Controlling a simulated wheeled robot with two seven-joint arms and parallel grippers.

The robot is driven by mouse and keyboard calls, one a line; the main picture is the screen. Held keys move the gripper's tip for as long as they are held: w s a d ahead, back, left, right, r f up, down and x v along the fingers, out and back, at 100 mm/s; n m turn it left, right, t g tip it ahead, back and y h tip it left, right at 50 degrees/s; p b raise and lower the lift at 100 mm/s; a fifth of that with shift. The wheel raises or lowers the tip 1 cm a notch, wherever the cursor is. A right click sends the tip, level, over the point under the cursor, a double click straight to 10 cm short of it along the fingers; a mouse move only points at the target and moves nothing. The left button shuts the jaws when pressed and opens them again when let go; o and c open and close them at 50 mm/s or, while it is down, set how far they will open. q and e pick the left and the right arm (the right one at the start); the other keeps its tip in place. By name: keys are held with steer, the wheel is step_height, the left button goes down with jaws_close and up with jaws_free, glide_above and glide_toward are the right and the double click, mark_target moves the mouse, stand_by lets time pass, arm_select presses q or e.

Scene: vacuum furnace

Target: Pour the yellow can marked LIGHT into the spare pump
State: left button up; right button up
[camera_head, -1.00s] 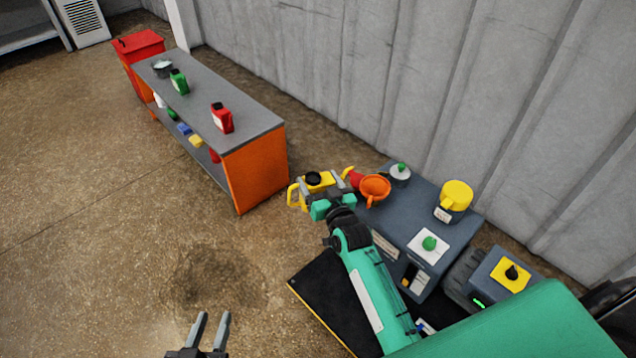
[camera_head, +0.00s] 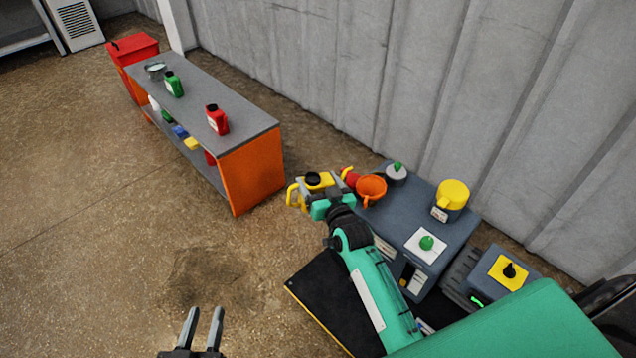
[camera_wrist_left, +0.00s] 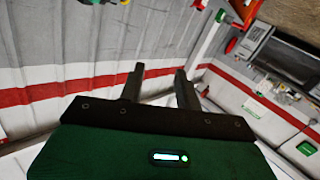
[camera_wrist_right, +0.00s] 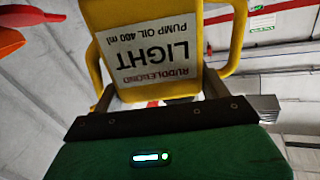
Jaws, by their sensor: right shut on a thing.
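The yellow can (camera_head: 318,181) with a black cap is held in my right gripper (camera_head: 326,192). It looks roughly upright, a little left of the orange funnel (camera_head: 371,187). Its label reads LIGHT, pump oil, in the right wrist view (camera_wrist_right: 155,62), where it appears upside down. A red spout-like part shows between can and funnel. The funnel sits at the left end of a blue-grey pump unit (camera_head: 418,205); I cannot tell whether this is the spare pump. My left gripper (camera_head: 204,328) is open and empty over the floor; its fingers also show in the left wrist view (camera_wrist_left: 160,85).
An orange bench (camera_head: 250,168) at left carries a red can (camera_head: 217,120), a green can (camera_head: 174,84) and a metal bowl (camera_head: 155,70). A red bin (camera_head: 134,50) stands behind it. A yellow-topped fitting (camera_head: 452,195) rises from the unit. The floor at left is clear.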

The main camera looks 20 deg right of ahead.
arm_select(q)
steer(key=shift+w+a+r+t, duration=0.1)
steer(key=shift+w+r+t, duration=0.1)
steer(key=shift+r, duration=0.2)
steer(key=shift+w+a+r+t, duration=0.1)
steer(key=shift+w+r+t, duration=0.1)
steer(key=shift+r, duration=0.2)
arm_select(e)
steer(key=shift+d, duration=0.2)
steer(key=shift+d, duration=0.15)
arm_select(q)
steer(key=shift+w+a+r+t, duration=0.1)
steer(key=shift+w+r+t, duration=0.15)
steer(key=shift+r+t, duration=0.3)
steer(key=shift+a+r+t+b, duration=0.15)
steer(key=shift+r+t+b, duration=0.1)
steer(key=shift+r+b, duration=0.2)
arm_select(e)
steer(key=shift+d+f, duration=0.15)
steer(key=shift+d, duration=0.05)
arm_select(q)
steer(key=shift+w+a+r, duration=0.1)
steer(key=shift+w+r, duration=0.05)
steer(key=shift+r, duration=0.1)
steer(key=shift+w+r+t, duration=0.1)
steer(key=shift+r+t, duration=0.2)
arm_select(e)
steer(key=shift+d, duration=0.15)
arm_select(q)
steer(key=shift+r, duration=0.1)
